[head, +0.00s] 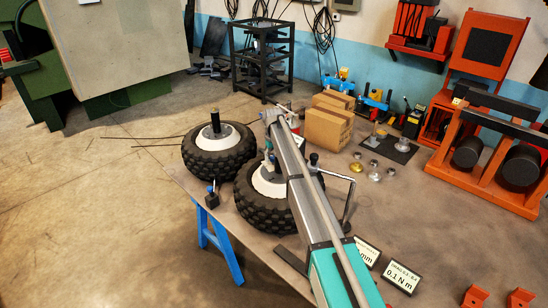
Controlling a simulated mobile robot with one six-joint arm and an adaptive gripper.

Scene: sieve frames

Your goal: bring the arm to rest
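My arm reaches from the bottom right up over the workbench (232,232) in the head view. Its long grey and teal link ends near the middle of the picture. My gripper (269,163) seems to hang down at that end, small and partly hidden by my own arm, above the right tyre (262,206). Its fingers are not clear enough to tell open from shut, or whether anything is held. The left tyre (192,159), with a white hub and a dark upright post, lies flat beside the right one.
Brown boxes (327,127) stand behind my arm. Several small metal parts (374,177) lie right of it, near a dark plate (390,147). Orange stands (494,165) fill the right side. Two label cards (402,277) stand near my arm. A black rack (262,62) stands behind.

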